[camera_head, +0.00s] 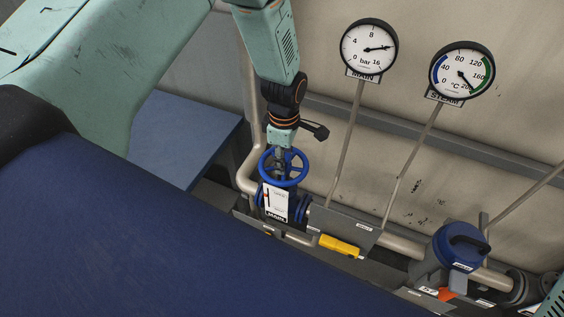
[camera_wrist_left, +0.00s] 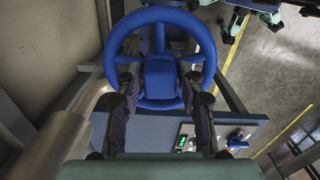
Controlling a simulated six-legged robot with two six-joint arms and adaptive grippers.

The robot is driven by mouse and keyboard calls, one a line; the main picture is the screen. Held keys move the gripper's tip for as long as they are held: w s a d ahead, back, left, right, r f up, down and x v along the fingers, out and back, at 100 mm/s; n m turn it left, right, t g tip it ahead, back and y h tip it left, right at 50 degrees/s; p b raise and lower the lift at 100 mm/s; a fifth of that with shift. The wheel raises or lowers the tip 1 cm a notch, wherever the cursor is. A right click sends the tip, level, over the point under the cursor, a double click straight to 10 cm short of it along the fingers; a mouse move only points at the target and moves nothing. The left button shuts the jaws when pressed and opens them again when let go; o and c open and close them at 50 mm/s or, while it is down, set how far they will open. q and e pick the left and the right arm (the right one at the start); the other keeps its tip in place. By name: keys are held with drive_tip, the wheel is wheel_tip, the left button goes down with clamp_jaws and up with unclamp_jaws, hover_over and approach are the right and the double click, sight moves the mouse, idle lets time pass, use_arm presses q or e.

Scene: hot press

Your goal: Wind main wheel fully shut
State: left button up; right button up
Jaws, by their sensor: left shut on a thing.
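The main wheel (camera_head: 299,172) is a blue handwheel on the valve above a plate lettered MAIN (camera_head: 276,216). In the left wrist view the wheel (camera_wrist_left: 113,42) fills the upper middle, with its rim, spokes and hub seen from close by. My left gripper (camera_head: 282,153) comes down onto the wheel from above. Its two dark fingers (camera_wrist_left: 160,82) lie on either side of the hub area and are shut on the wheel. The exact contact points are partly hidden. A white indicator card (camera_head: 275,203) with a red mark sits below the wheel. My right gripper is not in view.
A MAIN pressure gauge (camera_head: 368,47) and a STEAM temperature gauge (camera_head: 461,70) stand behind on thin stems. A yellow handle (camera_head: 339,246) lies right of the valve. A blue round fitting (camera_head: 460,246) is farther right. Pipes run along the wall.

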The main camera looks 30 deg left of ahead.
use_arm(q)
drive_tip(key=m, duration=0.4)
drive_tip(key=shift+w, duration=0.1)
drive_tip(key=m, duration=0.3)
drive_tip(key=shift+m, duration=0.4)
drive_tip(key=m, duration=0.6)
drive_tip(key=shift+m, duration=1.2)
drive_tip(key=shift+w, duration=0.1)
drive_tip(key=m, duration=0.4)
drive_tip(key=shift+m, duration=0.4)
drive_tip(key=m, duration=0.6)
drive_tip(key=shift+r, duration=0.1)
drive_tip(key=m, duration=0.7)
drive_tip(key=shift+m, duration=1.1)
